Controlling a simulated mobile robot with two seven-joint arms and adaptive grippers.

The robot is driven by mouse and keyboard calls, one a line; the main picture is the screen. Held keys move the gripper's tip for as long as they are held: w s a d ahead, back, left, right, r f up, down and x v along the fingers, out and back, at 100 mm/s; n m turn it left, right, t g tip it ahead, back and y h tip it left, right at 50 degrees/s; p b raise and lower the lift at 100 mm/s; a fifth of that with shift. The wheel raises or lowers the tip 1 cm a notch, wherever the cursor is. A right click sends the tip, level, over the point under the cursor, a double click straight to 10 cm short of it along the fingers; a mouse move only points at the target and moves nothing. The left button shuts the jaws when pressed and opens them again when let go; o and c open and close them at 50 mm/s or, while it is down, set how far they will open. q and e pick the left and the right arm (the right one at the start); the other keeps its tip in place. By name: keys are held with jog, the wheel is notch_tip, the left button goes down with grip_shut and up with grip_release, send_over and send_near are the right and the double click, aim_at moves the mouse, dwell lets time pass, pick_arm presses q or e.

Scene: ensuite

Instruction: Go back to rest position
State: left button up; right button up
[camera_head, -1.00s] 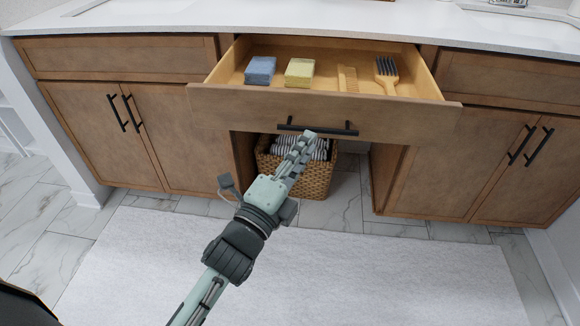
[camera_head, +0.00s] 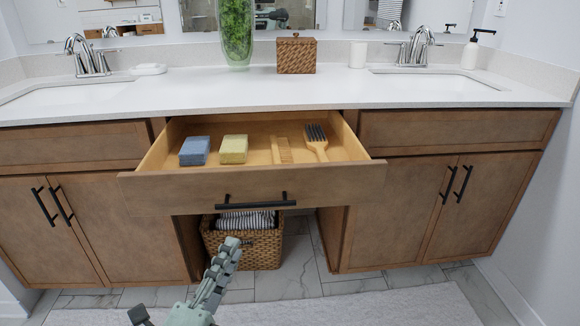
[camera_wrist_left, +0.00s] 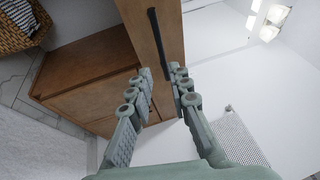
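My left gripper (camera_head: 228,246) shows at the bottom of the head view, below and in front of the open drawer (camera_head: 250,190). In the left wrist view its two fingers (camera_wrist_left: 161,72) stand apart with nothing between them, so it is open and empty. The drawer's black handle (camera_head: 256,201) is apart from the fingers in the head view. The handle also shows beyond the fingertips in the wrist view (camera_wrist_left: 158,38). My right gripper is in neither view.
The drawer holds a blue block (camera_head: 195,151), a yellow block (camera_head: 234,149), a comb (camera_head: 282,150) and a brush (camera_head: 317,143). A wicker basket (camera_head: 262,250) stands beneath. The white counter (camera_head: 200,93) is above, cabinets (camera_head: 415,205) flank the drawer, and a pale rug (camera_head: 380,308) lies in front.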

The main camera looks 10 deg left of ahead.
pick_arm(q)
jog(key=w+a+f+n+g+y, duration=0.1)
jog(key=a+f+n+g+y, duration=0.15)
jog(key=f, duration=0.35)
jog(key=a+f+n+g+y, duration=0.1)
jog(key=a+f+n+g, duration=0.1)
jog(key=f+n, duration=0.25)
jog(key=s+a+f+n+g, duration=0.2)
jog(key=s+f+n+g, duration=0.3)
jog(key=f, duration=0.6)
jog(key=s+a+f+n+g, duration=0.2)
jog(key=s+f+n+g, duration=0.4)
jog(key=f, duration=0.5)
jog(key=s+g, duration=0.1)
jog(key=s, duration=0.1)
jog(key=shift+s+a+n, duration=0.3)
jog(key=shift+a, duration=0.05)
